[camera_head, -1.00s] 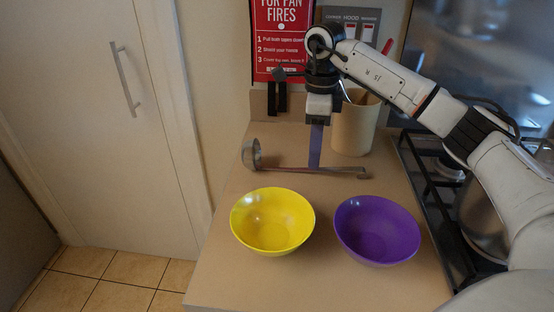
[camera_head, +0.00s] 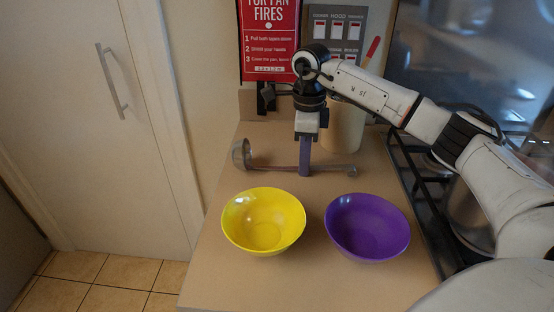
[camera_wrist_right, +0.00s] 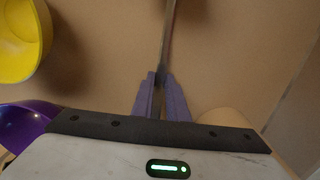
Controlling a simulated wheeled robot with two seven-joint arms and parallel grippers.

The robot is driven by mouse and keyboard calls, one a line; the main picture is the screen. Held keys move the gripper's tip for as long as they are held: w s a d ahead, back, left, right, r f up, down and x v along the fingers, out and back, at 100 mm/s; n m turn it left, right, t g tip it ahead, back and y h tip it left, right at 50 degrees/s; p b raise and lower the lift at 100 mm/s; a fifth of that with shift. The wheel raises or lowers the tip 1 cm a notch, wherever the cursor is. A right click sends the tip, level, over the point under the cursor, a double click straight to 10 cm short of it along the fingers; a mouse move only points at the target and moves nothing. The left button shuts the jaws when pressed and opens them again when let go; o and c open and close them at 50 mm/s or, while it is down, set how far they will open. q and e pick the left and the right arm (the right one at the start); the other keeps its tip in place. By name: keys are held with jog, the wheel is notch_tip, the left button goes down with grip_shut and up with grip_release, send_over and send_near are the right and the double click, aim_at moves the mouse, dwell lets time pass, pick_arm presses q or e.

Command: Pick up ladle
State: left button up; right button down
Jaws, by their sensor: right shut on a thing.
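The ladle (camera_head: 270,168) lies across the countertop behind the bowls in the head view. Its metal cup (camera_head: 241,153) is at the left and its handle runs to the right. My right gripper (camera_head: 305,170) points down over the handle, its purple fingers shut on it. In the right wrist view, the handle (camera_wrist_right: 168,35) runs up from between the fingers of the right gripper (camera_wrist_right: 161,90). My left gripper is not in view.
A yellow bowl (camera_head: 264,220) and a purple bowl (camera_head: 367,227) stand in front of the ladle. A beige utensil pot (camera_head: 343,128) stands behind my right gripper. The stove (camera_head: 412,190) is at the right. Bare counter (camera_head: 225,285) shows in front.

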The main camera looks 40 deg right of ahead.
jog(key=shift+r, duration=0.15)
notch_tip(320, 180, up, 10)
dwell(0.3)
dwell(0.4)
